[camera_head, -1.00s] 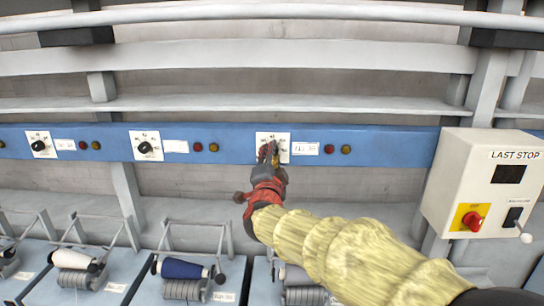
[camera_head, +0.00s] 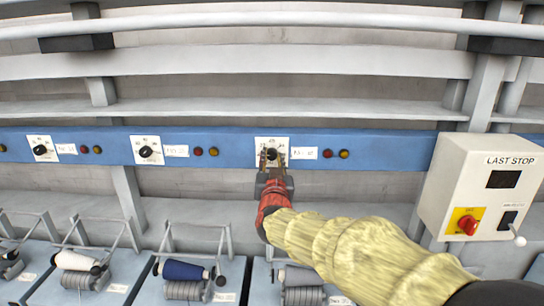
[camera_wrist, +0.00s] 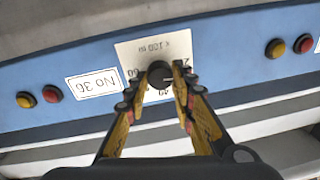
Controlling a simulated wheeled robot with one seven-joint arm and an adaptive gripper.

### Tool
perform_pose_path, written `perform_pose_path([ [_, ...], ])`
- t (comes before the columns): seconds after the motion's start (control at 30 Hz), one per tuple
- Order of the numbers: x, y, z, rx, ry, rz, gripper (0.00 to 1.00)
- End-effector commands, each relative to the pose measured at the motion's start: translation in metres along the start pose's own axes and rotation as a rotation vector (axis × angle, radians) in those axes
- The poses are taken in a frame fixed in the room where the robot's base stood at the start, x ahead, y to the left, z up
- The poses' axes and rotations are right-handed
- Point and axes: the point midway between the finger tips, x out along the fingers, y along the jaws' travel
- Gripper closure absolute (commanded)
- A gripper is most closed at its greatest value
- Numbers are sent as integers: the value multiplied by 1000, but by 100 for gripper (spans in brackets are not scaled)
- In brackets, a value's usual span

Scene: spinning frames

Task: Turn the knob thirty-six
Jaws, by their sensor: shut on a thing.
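The knob (camera_head: 271,154) is dark and round on a white dial plate (camera_head: 264,141) on the blue rail. It also shows in the wrist view (camera_wrist: 159,74), where the label (camera_wrist: 93,84) beside it reads "No 36" upside down. My gripper (camera_head: 273,158) is at the knob, with one finger on each side of it. In the wrist view my gripper (camera_wrist: 160,82) is shut on the knob. The fingers hide part of the dial's scale, and I cannot tell exactly where the knob points.
Red and amber lamps (camera_head: 336,154) sit right of the dial. Other knobs (camera_head: 145,151) line the blue rail (camera_head: 400,155) to the left. A white LAST STOP box (camera_head: 484,185) with a red switch juts out at right. Yarn spools (camera_head: 182,270) stand below.

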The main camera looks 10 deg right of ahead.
Motion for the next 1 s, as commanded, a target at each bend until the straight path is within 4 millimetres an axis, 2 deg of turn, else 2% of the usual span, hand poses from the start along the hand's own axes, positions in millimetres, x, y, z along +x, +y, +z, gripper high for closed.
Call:
perform_pose_path([
  [0.4, 0, 0, 0, -248, -24, -17, 100],
  [1.0, 0, 0, 1, -309, -28, -21, 100],
])
